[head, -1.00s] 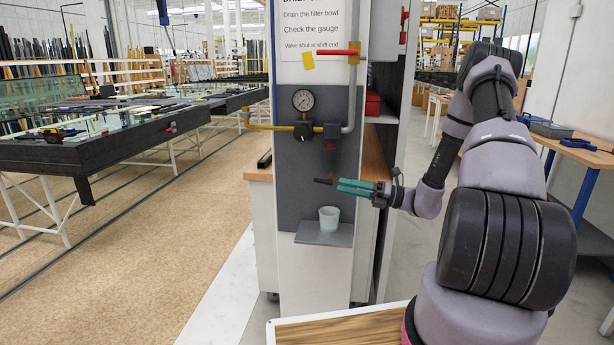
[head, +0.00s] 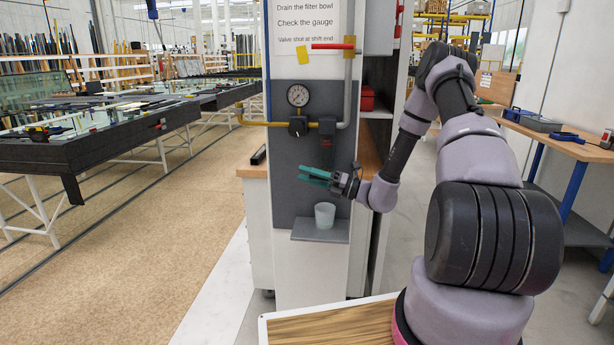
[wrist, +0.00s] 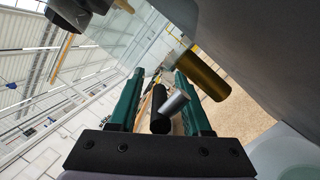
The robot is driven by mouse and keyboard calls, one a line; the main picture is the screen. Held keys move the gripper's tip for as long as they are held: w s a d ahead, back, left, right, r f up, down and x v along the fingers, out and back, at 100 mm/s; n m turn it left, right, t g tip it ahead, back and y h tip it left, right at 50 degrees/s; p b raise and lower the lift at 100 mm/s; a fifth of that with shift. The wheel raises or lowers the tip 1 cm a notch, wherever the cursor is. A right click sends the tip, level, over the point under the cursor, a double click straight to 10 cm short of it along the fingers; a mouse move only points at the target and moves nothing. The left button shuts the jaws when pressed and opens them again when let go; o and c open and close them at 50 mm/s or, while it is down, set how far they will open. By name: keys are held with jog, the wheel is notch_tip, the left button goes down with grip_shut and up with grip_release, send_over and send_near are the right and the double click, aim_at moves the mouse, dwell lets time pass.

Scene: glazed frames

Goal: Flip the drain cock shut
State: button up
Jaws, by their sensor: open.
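My gripper (head: 308,174) is open at the front of the grey panel, below the filter (head: 327,127) and above the cup (head: 325,215). In the wrist view its two green fingers (wrist: 158,82) stand apart. A black lever-like piece (wrist: 159,108) with a silver stub (wrist: 175,103) shows between them, and a brass cylinder (wrist: 205,75) lies beside the right finger. These look like parts of the drain cock. I cannot tell whether a finger touches the lever. In the head view the fingers hide the cock.
A gauge (head: 298,95) and a black knob (head: 298,126) sit on the pipe left of the filter. A red valve handle (head: 333,45) is higher up. The cup stands on a small grey shelf (head: 318,231) under my gripper.

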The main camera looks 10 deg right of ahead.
jog(key=shift+a, duration=0.1)
grip_shut()
jog(key=shift+g, duration=0.3)
jog(key=shift+f+h, duration=0.4)
jog(key=shift+h, duration=0.4)
grip_release()
